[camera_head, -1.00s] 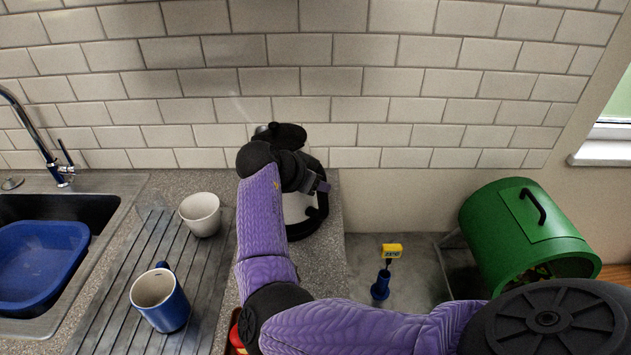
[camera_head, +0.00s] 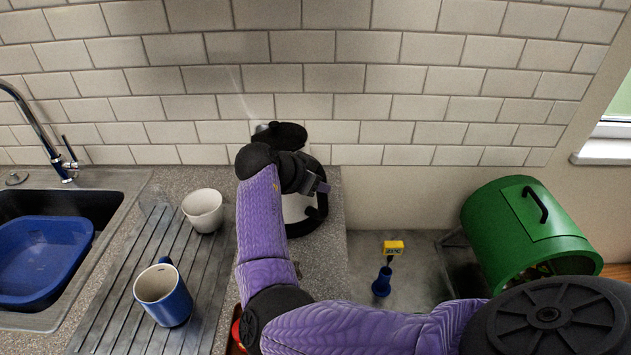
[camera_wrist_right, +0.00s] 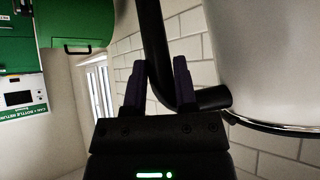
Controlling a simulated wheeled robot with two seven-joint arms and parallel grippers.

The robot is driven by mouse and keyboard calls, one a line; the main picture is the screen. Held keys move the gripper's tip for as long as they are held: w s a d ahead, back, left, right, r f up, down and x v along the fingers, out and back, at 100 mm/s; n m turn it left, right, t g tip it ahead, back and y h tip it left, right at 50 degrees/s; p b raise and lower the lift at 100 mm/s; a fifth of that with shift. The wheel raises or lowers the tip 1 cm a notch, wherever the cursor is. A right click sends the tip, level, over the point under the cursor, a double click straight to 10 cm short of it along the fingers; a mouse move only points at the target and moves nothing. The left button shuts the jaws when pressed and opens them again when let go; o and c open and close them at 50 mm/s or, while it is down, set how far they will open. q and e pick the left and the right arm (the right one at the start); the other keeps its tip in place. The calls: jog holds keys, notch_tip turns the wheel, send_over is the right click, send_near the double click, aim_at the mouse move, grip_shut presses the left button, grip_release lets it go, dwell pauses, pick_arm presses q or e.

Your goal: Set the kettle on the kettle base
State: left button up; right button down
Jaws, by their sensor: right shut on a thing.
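The kettle (camera_head: 297,209) has a pale body, with black parts at its top and right side, and stands or hangs above the counter near the tiled wall. My arm hides much of it. My right gripper (camera_head: 322,184) is at the kettle's right side. In the right wrist view, the fingers of my right gripper (camera_wrist_right: 159,85) are shut on the kettle's black handle (camera_wrist_right: 155,35), beside its pale body (camera_wrist_right: 265,60). I cannot make out the kettle base, or whether the kettle touches it. My left gripper is not in view.
A white cup (camera_head: 203,210) and a blue mug (camera_head: 172,302) stand on the ribbed drainer (camera_head: 125,290). A sink with a blue basin (camera_head: 45,262) is at left. Right of the counter are a blue-and-yellow object (camera_head: 382,282) and a green drum-shaped container (camera_head: 505,225).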

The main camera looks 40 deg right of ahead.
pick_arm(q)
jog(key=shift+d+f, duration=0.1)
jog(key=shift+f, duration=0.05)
pick_arm(e)
jog(key=shift+f, duration=0.2)
jog(key=c, duration=0.7)
grip_release()
pick_arm(q)
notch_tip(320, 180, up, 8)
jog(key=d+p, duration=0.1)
jog(key=p, duration=0.7)
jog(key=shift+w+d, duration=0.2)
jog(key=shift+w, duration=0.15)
pick_arm(e)
jog(key=v, duration=1.1)
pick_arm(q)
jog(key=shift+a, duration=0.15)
